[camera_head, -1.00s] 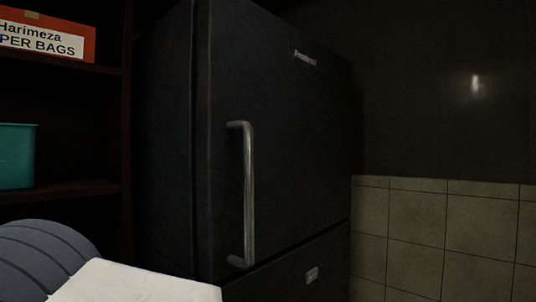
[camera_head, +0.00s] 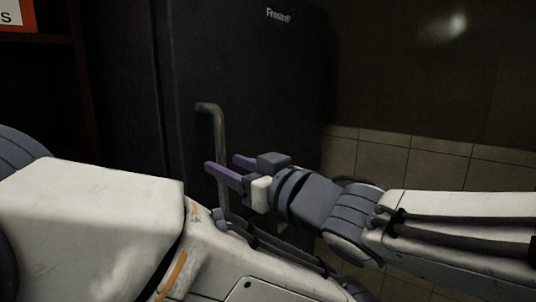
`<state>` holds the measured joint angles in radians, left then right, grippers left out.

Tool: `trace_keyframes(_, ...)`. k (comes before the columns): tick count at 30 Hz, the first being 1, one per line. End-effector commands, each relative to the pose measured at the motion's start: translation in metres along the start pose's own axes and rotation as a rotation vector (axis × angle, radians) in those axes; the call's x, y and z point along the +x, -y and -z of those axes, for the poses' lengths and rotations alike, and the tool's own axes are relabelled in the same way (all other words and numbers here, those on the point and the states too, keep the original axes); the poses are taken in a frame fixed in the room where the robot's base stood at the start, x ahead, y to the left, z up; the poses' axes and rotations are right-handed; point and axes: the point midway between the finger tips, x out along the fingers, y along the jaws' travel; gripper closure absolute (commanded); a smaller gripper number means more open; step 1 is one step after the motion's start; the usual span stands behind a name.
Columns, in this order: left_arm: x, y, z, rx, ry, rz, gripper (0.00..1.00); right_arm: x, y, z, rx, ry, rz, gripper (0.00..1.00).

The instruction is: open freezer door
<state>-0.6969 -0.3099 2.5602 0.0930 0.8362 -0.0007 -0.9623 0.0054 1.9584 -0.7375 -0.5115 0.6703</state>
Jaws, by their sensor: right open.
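The freezer door (camera_head: 262,85) is black and looks shut, with a pale brand label near its top. Its upright silver bar handle (camera_head: 209,122) is on the door's left side, and its lower part is hidden behind my gripper and arm. My right gripper (camera_head: 224,168) comes in from the right with two purple fingers pointing left. It is open, and its fingertips are at the handle's middle in the picture. I cannot tell whether the bar is between the fingers or touching them. My left gripper is not in view.
Dark shelves with an orange-and-white box (camera_head: 16,14) stand at the left. A tiled wall (camera_head: 400,160) is behind the freezer on the right. My own white arm links fill the lower left and lower middle and hide the freezer's lower part.

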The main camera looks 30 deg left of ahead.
Motion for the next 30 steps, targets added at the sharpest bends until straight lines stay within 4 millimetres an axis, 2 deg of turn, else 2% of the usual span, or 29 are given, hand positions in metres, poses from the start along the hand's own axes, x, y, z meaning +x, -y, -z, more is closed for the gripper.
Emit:
trace_keyframes(1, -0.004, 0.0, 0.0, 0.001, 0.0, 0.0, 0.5, 0.009, 0.0, 0.001, 0.001, 0.002, 0.001, 0.47)
trace_keyframes(6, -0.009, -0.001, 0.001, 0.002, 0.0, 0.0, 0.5, 0.027, 0.0, 0.001, 0.0, 0.001, 0.0, 0.47)
trace_keyframes(17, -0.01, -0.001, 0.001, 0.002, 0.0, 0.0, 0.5, 0.033, 0.0, 0.0, 0.0, 0.001, -0.001, 0.47)
trace_keyframes(20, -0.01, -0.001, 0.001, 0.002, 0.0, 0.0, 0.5, 0.033, 0.0, 0.0, 0.0, 0.001, -0.001, 0.81)
trace_keyframes(21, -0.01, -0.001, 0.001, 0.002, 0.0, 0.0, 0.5, 0.033, 0.0, 0.0, 0.0, 0.001, -0.001, 0.96)
trace_keyframes(22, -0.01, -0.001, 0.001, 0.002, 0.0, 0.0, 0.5, 0.033, 0.0, 0.0, 0.0, 0.001, -0.001, 1.0)
trace_keyframes(30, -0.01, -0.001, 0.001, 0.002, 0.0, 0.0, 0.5, 0.032, 0.0, 0.0, 0.0, 0.001, -0.002, 1.0)
